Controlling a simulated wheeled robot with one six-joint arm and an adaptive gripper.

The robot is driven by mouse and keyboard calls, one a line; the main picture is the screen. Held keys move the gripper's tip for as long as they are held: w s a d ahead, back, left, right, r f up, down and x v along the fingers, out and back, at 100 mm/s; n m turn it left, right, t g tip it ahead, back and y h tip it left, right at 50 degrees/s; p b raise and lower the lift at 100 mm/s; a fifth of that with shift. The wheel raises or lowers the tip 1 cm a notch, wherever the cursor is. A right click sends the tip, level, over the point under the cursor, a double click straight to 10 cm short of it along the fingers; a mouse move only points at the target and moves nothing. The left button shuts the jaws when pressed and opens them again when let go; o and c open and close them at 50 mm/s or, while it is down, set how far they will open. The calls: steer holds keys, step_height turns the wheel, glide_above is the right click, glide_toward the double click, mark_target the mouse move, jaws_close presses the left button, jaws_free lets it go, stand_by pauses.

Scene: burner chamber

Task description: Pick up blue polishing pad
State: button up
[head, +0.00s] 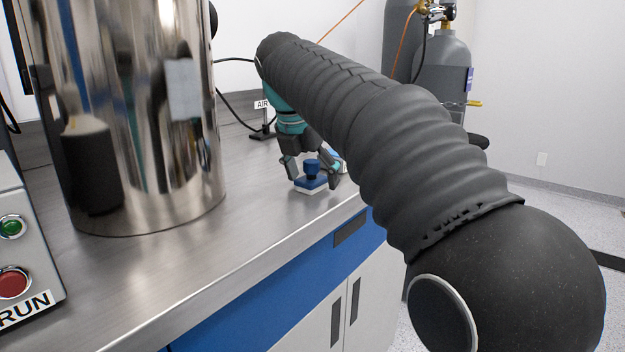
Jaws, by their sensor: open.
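The blue polishing pad (311,183) sits on the steel bench top, near its front edge. It has a dark blue knob on a blue block with a pale underside. My gripper (312,174) points down over the pad with its fingers open, one on each side of the knob. I cannot tell whether either finger touches it. The right finger and my arm hide part of what lies behind.
A large shiny metal cylinder (140,110) stands on the bench (215,245) to the left. A control box (22,250) with green and red buttons is at the far left. An AIR sign (262,105) stands behind. Grey gas cylinders (443,65) stand at the back right.

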mark_target(313, 160)
steer(key=c, duration=1.3)
steer(key=shift+c, duration=0.2)
steer(key=shift+r, duration=0.75)
step_height(313, 160, up, 2)
steer(key=shift+r, duration=0.25)
steer(key=s+d+r, duration=0.7)
steer(key=d, duration=0.1)
steer(key=shift+s+d, duration=0.3)
steer(key=shift+d, duration=0.1)
